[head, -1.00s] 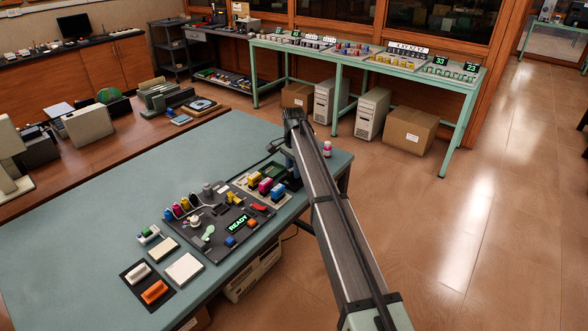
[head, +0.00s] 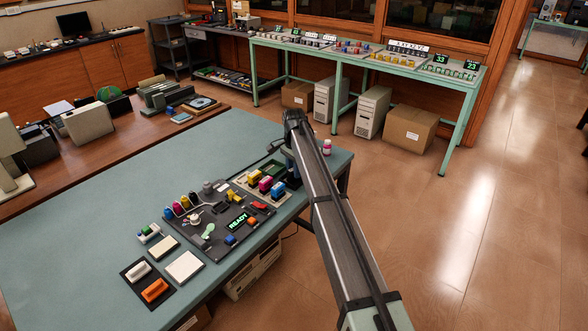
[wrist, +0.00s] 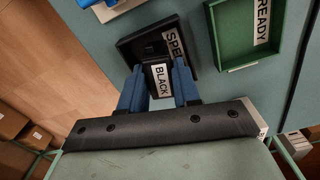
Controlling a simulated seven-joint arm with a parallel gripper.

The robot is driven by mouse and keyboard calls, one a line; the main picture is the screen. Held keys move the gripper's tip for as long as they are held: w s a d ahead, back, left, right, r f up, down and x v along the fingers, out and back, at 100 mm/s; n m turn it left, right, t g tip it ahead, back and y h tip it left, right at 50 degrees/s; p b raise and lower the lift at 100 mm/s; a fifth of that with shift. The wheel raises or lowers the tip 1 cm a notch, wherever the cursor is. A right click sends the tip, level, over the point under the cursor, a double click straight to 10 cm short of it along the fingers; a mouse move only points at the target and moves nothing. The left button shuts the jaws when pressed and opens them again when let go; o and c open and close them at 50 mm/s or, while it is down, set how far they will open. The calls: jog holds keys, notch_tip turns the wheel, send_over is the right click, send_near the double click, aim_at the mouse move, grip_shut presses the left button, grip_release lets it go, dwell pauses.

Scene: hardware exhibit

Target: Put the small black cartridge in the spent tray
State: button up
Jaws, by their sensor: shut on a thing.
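The small black cartridge (wrist: 161,79) shows its white BLACK label in the wrist view. My gripper (wrist: 159,66) is shut on it, with one blue finger on each side. The dark spent tray (wrist: 128,46), its white label partly covered, lies directly beyond the fingertips. The cartridge overlaps the tray's near side in this view. I cannot tell whether it touches the tray floor or hangs above it. In the head view my arm hides most of the gripper, and the cartridge cannot be made out.
A green tray labelled READY (wrist: 236,52) lies right of the spent tray, with a gap between. A blue and white item shows at the wrist view's top left. In the head view, coloured cartridges (head: 265,184) and a dark panel (head: 210,243) stand on the teal table (head: 90,230).

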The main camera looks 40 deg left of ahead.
jog(key=shift+f, duration=0.1)
jog(key=o, duration=1.4)
jog(key=shift+r, duration=3.75)
